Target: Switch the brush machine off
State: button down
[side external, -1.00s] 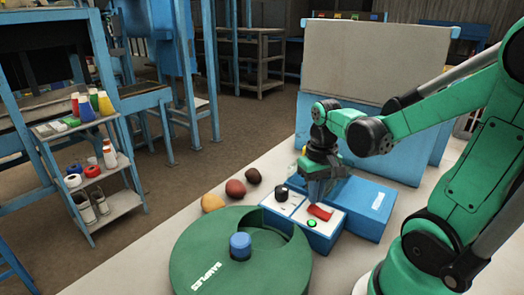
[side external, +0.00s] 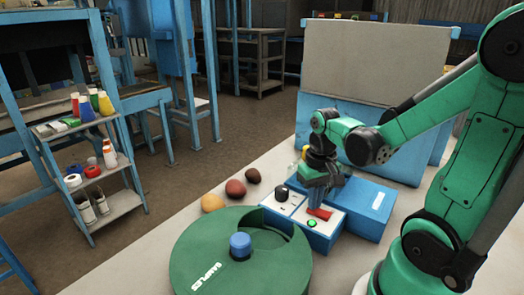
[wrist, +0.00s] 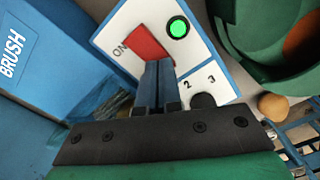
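The brush machine is a blue box (side external: 378,205) labelled BRUSH, with a white-topped control panel (wrist: 113,42) in front of it. The panel carries a red rocker switch (wrist: 146,40), which also shows in the side view (side external: 321,213). ON is printed beside one end of it. A round lamp (wrist: 178,28) beside the switch glows green. A black knob (side external: 282,194) has the numbers 2 and 3 by it. My gripper (wrist: 160,65) is shut and empty, its fingertips at the switch end away from ON. I cannot tell whether they touch.
A round green SAMPLES container (side external: 215,270) with a blue knob (side external: 240,245) stands close to the panel. Three roundish brown and yellow items (side external: 235,189) lie behind it. A grey-topped blue panel (side external: 380,60) rises behind the machine.

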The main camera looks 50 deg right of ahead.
jog(key=shift+f, duration=0.1)
jog(key=shift+r, duration=3.5)
jog(key=w+a+n+t, duration=0.5)
jog(key=a+n+t, duration=0.1)
jog(key=a, duration=0.5)
jog(key=shift+w+r+t, duration=0.35)
jog(key=shift+t, duration=0.25)
